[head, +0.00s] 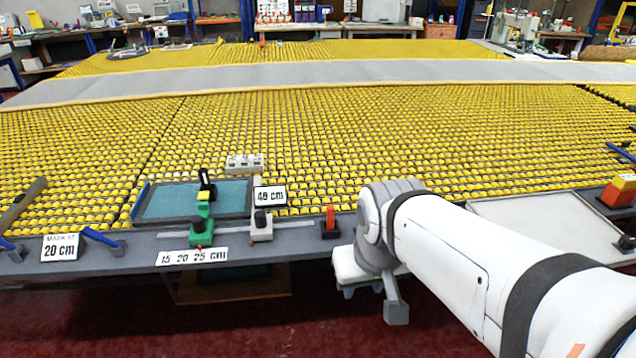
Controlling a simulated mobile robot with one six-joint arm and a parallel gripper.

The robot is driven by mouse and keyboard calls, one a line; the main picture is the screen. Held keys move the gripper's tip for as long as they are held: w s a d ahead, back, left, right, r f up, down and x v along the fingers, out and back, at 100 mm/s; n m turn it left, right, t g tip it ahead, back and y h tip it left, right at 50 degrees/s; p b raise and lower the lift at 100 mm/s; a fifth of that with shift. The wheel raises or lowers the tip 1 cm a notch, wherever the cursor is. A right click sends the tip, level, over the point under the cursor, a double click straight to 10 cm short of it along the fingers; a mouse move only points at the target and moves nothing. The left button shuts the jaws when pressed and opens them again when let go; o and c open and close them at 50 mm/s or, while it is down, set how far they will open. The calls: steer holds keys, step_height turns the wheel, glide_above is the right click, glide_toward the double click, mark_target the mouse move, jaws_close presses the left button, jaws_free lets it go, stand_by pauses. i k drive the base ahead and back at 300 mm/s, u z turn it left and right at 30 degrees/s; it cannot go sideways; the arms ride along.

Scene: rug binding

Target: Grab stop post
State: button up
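A small orange-red post (330,218) stands upright on a dark base at the front edge of the table. A black upright handle (206,186) stands behind the green slider. None is labelled as the stop post, so I cannot tell which it is. My gripper (374,292) hangs to the right of the orange-red post, below the table's edge level in the picture, apart from these pieces. Its finger opening is not clear.
A blue-green tray (140,208) lies behind the rail. Signs read 20 cm (60,247), 15 20 25 cm (192,257) and 40 cm (270,196). An orange and black block (618,192) stands at right beside a pale panel (550,222). Yellow rollers fill the table behind.

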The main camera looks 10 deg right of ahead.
mark_target(330, 224)
steer(key=z, duration=0.1)
steer(key=i, duration=1)
steer(key=k, duration=0.35)
steer(key=i, duration=0.2)
steer(key=u, duration=0.5)
